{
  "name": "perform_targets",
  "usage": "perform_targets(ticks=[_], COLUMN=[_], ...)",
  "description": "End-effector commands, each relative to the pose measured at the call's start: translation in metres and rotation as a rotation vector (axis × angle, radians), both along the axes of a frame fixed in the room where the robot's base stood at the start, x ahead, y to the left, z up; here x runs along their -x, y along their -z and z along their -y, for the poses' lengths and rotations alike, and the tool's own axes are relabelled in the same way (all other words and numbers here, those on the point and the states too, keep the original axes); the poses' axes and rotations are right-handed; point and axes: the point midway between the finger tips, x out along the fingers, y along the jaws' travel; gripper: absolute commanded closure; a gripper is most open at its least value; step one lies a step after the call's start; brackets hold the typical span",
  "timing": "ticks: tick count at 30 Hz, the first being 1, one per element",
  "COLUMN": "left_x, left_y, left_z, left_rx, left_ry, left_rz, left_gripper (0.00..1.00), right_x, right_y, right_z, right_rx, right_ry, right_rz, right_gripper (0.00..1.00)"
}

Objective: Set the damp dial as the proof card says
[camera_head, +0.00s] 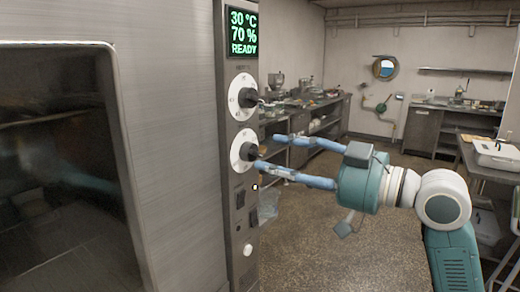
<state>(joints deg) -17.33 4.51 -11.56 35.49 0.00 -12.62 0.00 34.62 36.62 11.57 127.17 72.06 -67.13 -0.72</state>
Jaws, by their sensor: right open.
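The proofer's control panel shows two round white dials with black knobs. The upper dial (236,106) and the lower dial (238,160) sit one above the other; their small labels are too blurred to read, so I cannot tell by label which is the damp dial. The green display (243,33) above them reads 30 °C, 70 %, READY. My right gripper (268,152) is open, its two blue fingers pointing left at the lower dial's black knob (249,152). The lower fingertip looks close to the knob; contact is unclear. No proof card shows. My left gripper is out of view.
The steel proofer door with a dark window (70,170) fills the left. Below the dials are dark switches (240,199) and a white button (248,250). Counters (300,150) stand behind; a table (490,160) is at the right. Speckled floor (300,240) is open.

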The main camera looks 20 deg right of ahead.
Motion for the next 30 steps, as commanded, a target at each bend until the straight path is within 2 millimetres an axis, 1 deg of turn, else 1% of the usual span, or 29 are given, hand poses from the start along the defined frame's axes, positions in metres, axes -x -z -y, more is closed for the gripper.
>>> perform_targets(ticks=[1,3,6,9,13,20,23,24,27,30], left_x=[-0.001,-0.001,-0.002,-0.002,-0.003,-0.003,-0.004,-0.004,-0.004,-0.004], left_y=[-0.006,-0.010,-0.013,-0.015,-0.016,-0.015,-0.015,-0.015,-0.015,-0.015], left_z=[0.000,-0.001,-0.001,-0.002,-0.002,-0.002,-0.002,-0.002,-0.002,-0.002], left_rx=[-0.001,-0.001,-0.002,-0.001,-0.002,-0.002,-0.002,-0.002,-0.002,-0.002], left_ry=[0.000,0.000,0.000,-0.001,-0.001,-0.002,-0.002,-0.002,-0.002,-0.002], left_rz=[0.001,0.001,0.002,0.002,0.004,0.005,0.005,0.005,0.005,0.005], left_gripper=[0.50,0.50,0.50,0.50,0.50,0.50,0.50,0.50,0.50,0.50], right_x=[-0.008,-0.017,-0.028,-0.035,-0.040,-0.040,-0.040,-0.040,-0.040,-0.040], right_y=[-0.004,-0.003,-0.003,-0.001,0.000,0.001,0.001,0.001,0.001,0.001], right_z=[-0.006,-0.014,-0.021,-0.027,-0.030,-0.030,-0.030,-0.030,-0.030,-0.030], right_rx=[-0.005,-0.005,-0.005,-0.004,-0.002,-0.002,-0.002,-0.002,-0.001,-0.001], right_ry=[-0.003,-0.002,0.000,0.000,0.001,0.001,0.001,0.001,0.001,0.000], right_rz=[-0.002,-0.002,0.000,0.000,-0.001,-0.001,-0.001,-0.001,-0.002,-0.003], right_gripper=[0.49,0.49,0.49,0.49,0.49,0.49,0.67,0.75,0.94,0.94])
